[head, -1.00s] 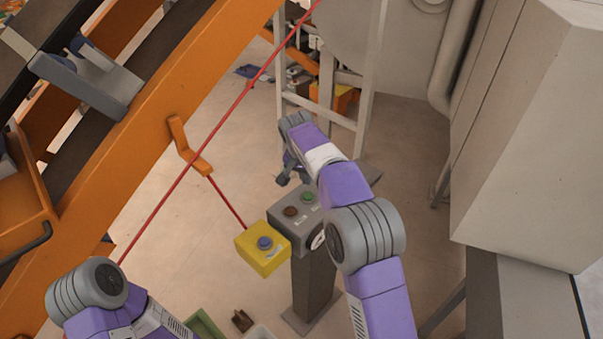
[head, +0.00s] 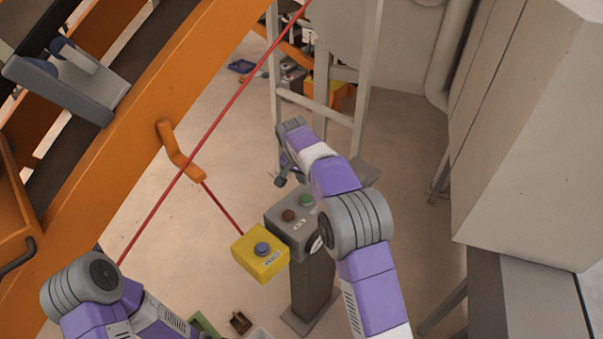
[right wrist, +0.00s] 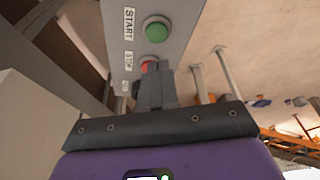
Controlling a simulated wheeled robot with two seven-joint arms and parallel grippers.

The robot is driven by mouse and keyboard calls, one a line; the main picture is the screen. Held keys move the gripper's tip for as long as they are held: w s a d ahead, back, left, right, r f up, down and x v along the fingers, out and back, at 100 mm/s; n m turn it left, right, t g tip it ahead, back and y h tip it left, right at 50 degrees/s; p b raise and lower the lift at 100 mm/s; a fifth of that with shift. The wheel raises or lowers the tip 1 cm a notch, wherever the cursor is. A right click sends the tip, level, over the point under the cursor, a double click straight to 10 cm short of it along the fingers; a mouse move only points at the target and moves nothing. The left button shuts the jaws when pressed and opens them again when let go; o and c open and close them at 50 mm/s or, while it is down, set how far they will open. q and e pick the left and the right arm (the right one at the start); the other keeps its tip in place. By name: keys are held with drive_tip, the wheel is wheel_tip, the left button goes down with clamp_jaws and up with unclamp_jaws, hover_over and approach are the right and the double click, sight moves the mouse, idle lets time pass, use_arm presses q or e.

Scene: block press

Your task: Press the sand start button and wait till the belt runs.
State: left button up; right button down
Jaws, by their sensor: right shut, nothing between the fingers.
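A grey control box (head: 282,228) stands on a dark post, with a green button (head: 306,202) and a reddish-brown button (head: 289,215). In the right wrist view the green button (right wrist: 157,29) is labelled START and the red button (right wrist: 149,66) STOP. My right gripper (head: 281,182) is shut and empty, just beyond the box in the head view. In the right wrist view its fingers (right wrist: 155,72) partly cover the red button; the green button is clear of them. I cannot tell whether they touch the box. My left gripper is out of view.
A yellow box (head: 260,252) with a blue button is left of the grey box. A red cord (head: 222,113) runs diagonally past an orange frame (head: 135,135). A large grey cabinet (head: 530,130) stands at the right. A pale ladder-like frame (head: 318,107) stands behind.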

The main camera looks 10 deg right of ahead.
sight(305, 200)
drive_tip(key=x, duration=0.5)
drive_tip(key=s+x, duration=0.1)
drive_tip(key=x, duration=0.2)
drive_tip(key=shift+w+a+f, duration=0.15)
drive_tip(key=shift+a+f, duration=0.1)
drive_tip(key=shift+f, duration=0.25)
drive_tip(key=shift+f+b, duration=0.7)
drive_tip(key=shift+f, duration=0.3)
drive_tip(key=shift+s, duration=0.3)
drive_tip(key=shift+f, duration=0.2)
drive_tip(key=r+p, duration=0.2)
drive_tip(key=r, duration=0.1)
drive_tip(key=r+p, duration=0.1)
drive_tip(key=r, duration=0.1)
drive_tip(key=shift+w, duration=0.3)
drive_tip(key=v, duration=1)
drive_tip(key=shift+a, duration=0.1)
